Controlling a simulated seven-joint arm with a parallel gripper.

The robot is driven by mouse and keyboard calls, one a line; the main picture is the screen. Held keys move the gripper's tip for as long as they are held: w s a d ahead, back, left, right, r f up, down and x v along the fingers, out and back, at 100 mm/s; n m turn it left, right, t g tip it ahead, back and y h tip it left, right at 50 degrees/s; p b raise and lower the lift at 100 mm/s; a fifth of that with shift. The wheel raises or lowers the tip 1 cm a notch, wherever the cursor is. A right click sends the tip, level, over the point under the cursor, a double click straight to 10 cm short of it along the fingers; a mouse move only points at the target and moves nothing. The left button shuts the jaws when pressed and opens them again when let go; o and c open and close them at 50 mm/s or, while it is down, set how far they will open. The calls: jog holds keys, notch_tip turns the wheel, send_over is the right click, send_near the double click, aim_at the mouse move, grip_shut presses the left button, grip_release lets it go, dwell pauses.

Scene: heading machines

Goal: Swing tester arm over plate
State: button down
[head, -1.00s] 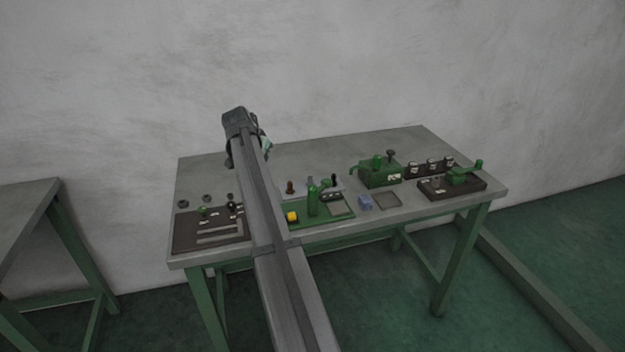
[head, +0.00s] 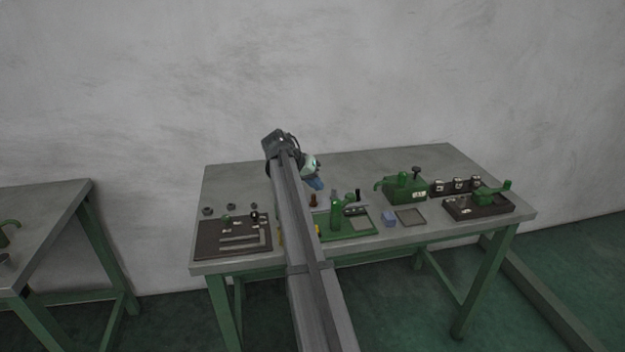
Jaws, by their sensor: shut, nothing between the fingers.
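My gripper (head: 316,183) is at the end of my long grey arm, above the back middle of the bench. Its bluish fingertips point down, shut and empty. What looks like the tester is a green post (head: 336,215) with a short side arm (head: 354,209) reaching right. It stands on a green base plate (head: 343,235) at the bench's front middle, to the right of and nearer than my gripper. A pale square (head: 361,221) lies on the right part of the base. My arm hides the base's left end and a yellow part beside it.
The bench (head: 420,160) also bears a dark slotted board (head: 210,250) at left, a blue block (head: 388,218), a shallow grey tray (head: 411,216), a green machine (head: 405,188) and a dark base with a green lever (head: 480,203) at right. The back strip is clear.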

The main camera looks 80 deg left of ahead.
aim_at(344, 201)
jog(key=x, duration=0.5)
jog(key=w, duration=0.1)
jog(key=w+d, duration=0.1)
jog(key=shift+w, duration=0.4)
jog(key=shift+w+d, duration=0.2)
jog(key=shift+w, duration=0.35)
jog(key=shift+w+m+h, duration=0.3)
jog(key=shift+w+m, duration=0.05)
jog(key=shift+m, duration=0.25)
jog(key=shift+w+d+m+h, duration=0.2)
jog(key=shift+w+m+h, duration=0.25)
jog(key=shift+m, duration=0.35)
jog(key=shift+w+d, duration=1.15)
jog(key=shift+d, duration=0.15)
